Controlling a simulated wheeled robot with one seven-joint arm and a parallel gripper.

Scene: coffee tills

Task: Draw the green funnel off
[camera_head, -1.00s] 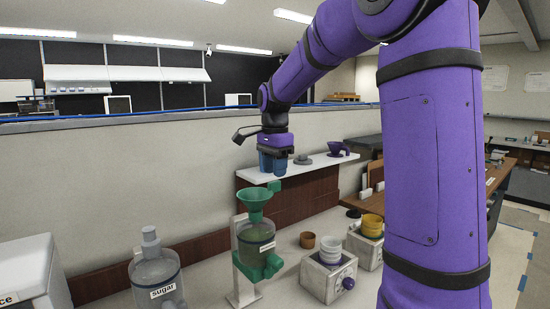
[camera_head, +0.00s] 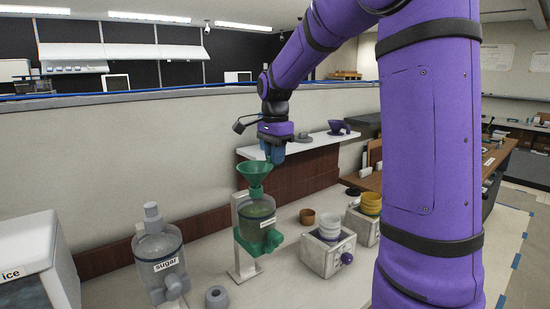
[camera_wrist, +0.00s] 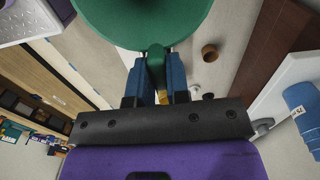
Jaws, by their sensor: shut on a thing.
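The green funnel (camera_head: 254,172) sits upright over the mouth of a dispenser (camera_head: 257,224) with a green tap, on a white stand. Its spout meets the dispenser's top; how deep it goes in is hidden. My gripper (camera_head: 274,157) is above and to the right of the funnel, pointing down. In the wrist view the two blue fingers (camera_wrist: 158,85) are shut on the funnel's green upright tab (camera_wrist: 156,62). The funnel's wide bowl (camera_wrist: 145,18) fills the top of that view.
A sugar dispenser (camera_head: 160,260) and a grey ring-shaped piece (camera_head: 217,297) stand left. A brown cup (camera_head: 307,217) and machines with white (camera_head: 330,226) and yellow cups (camera_head: 371,203) stand right. A white shelf (camera_head: 310,146) behind holds a purple dripper (camera_head: 338,127).

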